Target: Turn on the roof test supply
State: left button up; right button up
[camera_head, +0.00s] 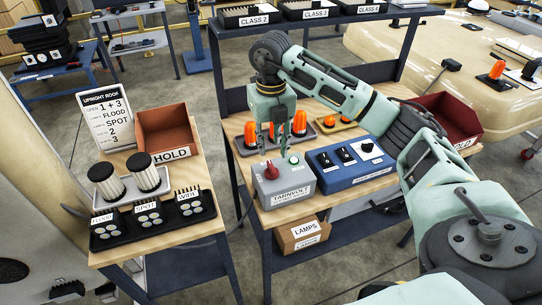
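A grey box lettered TARNVOLT (286,187) stands on the wooden trolley top, with a red knob (270,170) and a small green button (293,158) on its top. To its right is a blue box (350,165) with black switches and a front label too small to read surely. My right gripper (272,147) points down above the grey box, just over the red knob and apart from it. Its fingers look spread, with nothing between them. My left gripper is not in view.
Orange beacons (300,122) stand behind the grey box. A red bin (447,117) is at the trolley's right, and a LAMPS box (301,234) below. The left bench holds a HOLD bin (167,131), white-and-black lamps (147,172) and a sign (107,118).

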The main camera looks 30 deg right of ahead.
notch_tip(320, 180, up, 5)
dwell(0.7)
